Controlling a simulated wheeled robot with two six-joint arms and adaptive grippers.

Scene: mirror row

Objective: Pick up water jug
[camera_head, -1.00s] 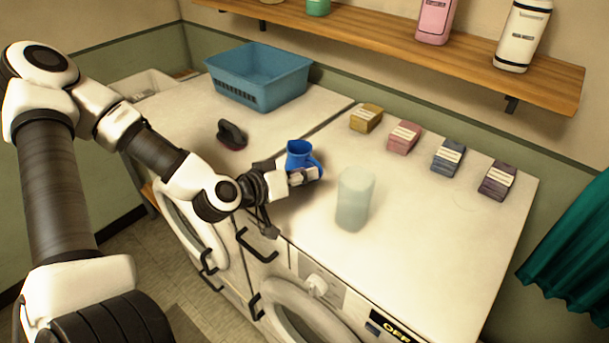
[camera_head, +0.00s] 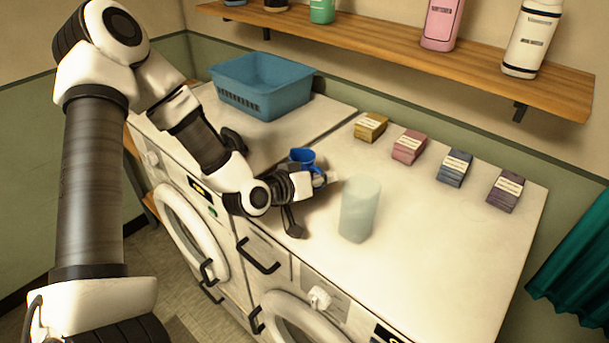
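A pale, translucent jug-like cylinder (camera_head: 360,208) stands upright on the white machine top. A blue cup (camera_head: 302,158) stands behind my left gripper, which partly hides it. My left gripper (camera_head: 313,205) is low over the machine top, just left of the pale jug. Its fingers are spread apart, one reaching toward the jug and the other pointing down to the front. It looks empty, with a small gap to the jug. My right gripper is out of view.
Yellow (camera_head: 370,127), pink (camera_head: 409,146), blue (camera_head: 455,168) and purple (camera_head: 505,191) boxes line the back. A blue basket (camera_head: 262,85) stands at the back left. A wooden shelf (camera_head: 400,45) with bottles hangs above. The top right of the jug is clear.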

